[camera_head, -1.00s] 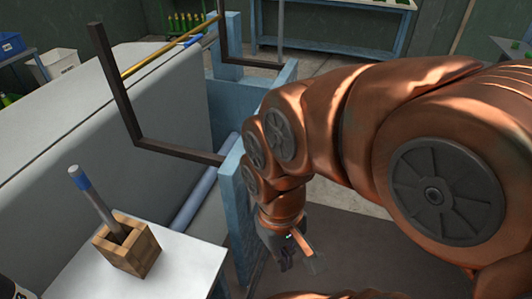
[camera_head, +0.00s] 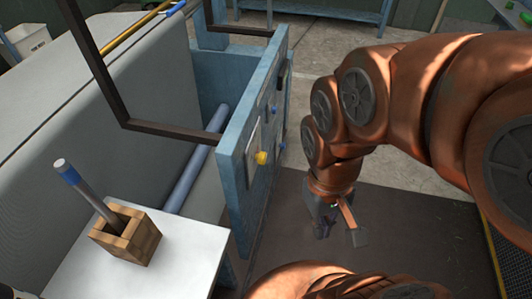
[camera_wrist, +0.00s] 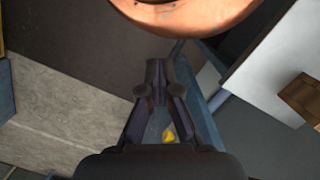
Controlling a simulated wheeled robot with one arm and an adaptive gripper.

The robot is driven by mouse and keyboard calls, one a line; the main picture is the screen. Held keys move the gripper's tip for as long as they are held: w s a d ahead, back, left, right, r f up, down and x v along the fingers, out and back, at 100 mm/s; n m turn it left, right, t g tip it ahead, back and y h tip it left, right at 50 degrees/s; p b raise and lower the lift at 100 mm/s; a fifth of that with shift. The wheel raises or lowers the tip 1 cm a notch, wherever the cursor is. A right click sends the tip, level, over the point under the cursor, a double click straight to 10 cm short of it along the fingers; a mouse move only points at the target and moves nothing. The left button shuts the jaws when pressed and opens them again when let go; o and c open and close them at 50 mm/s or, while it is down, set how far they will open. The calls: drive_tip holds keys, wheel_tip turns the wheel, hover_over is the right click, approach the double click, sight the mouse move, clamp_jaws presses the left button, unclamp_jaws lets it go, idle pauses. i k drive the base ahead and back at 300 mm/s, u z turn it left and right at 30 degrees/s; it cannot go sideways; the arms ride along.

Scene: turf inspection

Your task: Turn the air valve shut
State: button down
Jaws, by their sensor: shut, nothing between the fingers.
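A yellow knob (camera_head: 261,157) sticks out from the face of the blue panel (camera_head: 237,165). Two small blue knobs, an upper one (camera_head: 274,108) and a lower one (camera_head: 282,146), sit farther along the same face. I cannot tell from their looks which is the air valve. My gripper (camera_head: 323,225) hangs to the right of the panel, pointing down, apart from the knobs. It is shut and empty. In the wrist view, the yellow knob (camera_wrist: 169,135) shows between the finger bases of my gripper (camera_wrist: 167,75), beyond them.
A white table (camera_head: 190,255) at left bears a wooden box (camera_head: 140,248) with a blue-banded rod (camera_head: 85,190) in it. A dark bent bar (camera_head: 100,75) rises left of the panel. Dark matting (camera_head: 395,215) lies open below my gripper. A blue bench (camera_head: 320,10) stands behind.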

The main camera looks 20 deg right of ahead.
sight(261, 157)
drive_tip(key=u, duration=0.15)
drive_tip(key=k, duration=0.25)
drive_tip(key=u, duration=1.05)
drive_tip(key=k, duration=1.1)
drive_tip(key=u, duration=0.2)
drive_tip(key=i, duration=0.75)
